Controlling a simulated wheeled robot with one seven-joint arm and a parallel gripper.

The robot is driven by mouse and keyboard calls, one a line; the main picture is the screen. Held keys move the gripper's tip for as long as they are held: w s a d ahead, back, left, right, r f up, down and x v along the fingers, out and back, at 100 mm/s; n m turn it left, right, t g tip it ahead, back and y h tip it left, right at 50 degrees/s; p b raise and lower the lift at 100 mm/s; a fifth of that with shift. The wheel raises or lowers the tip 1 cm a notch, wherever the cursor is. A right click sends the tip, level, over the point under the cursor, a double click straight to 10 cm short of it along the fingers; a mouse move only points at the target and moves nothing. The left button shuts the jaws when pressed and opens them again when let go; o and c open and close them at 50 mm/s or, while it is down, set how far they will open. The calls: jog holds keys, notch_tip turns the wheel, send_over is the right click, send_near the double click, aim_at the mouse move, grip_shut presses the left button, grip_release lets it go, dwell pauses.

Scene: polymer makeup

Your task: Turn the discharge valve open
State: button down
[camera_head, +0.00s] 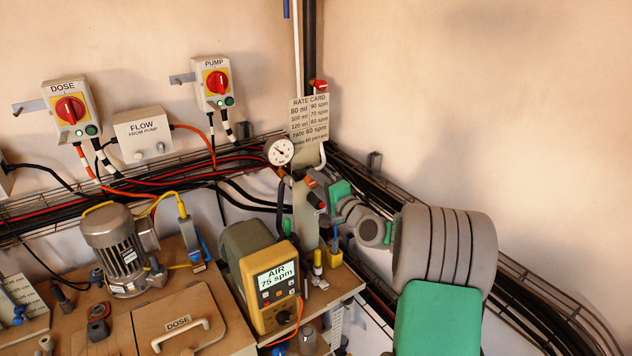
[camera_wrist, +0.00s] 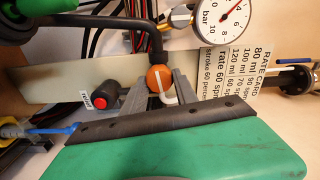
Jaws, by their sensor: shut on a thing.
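An orange round valve knob (camera_wrist: 159,77) with a white line across it shows at the end of a black pipe in the wrist view. I take it to be the discharge valve. My gripper (camera_wrist: 161,88) is shut on this knob, with one grey finger at each side. A short white bent piece shows just below the knob, between the fingers. In the head view my gripper (camera_head: 311,184) is at the pipework under the rate card, and the arm hides part of the valve there.
The pressure gauge (camera_wrist: 208,20) and rate card (camera_wrist: 255,78) are close to the fingers. A red button (camera_wrist: 103,102) lies left of them. The yellow pump unit (camera_head: 270,289) reads AIR 75 spm. A red handle (camera_head: 318,86) sits higher on the black pipe.

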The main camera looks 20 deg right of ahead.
jog(key=shift+m, duration=0.9)
jog(key=c, duration=1)
grip_release()
jog(key=s+d+b, duration=0.1)
jog(key=s+b, duration=0.1)
jog(key=s, duration=0.5)
jog(key=shift+s+d, duration=0.3)
jog(key=shift+s, duration=0.05)
jog(key=shift+f, duration=0.1)
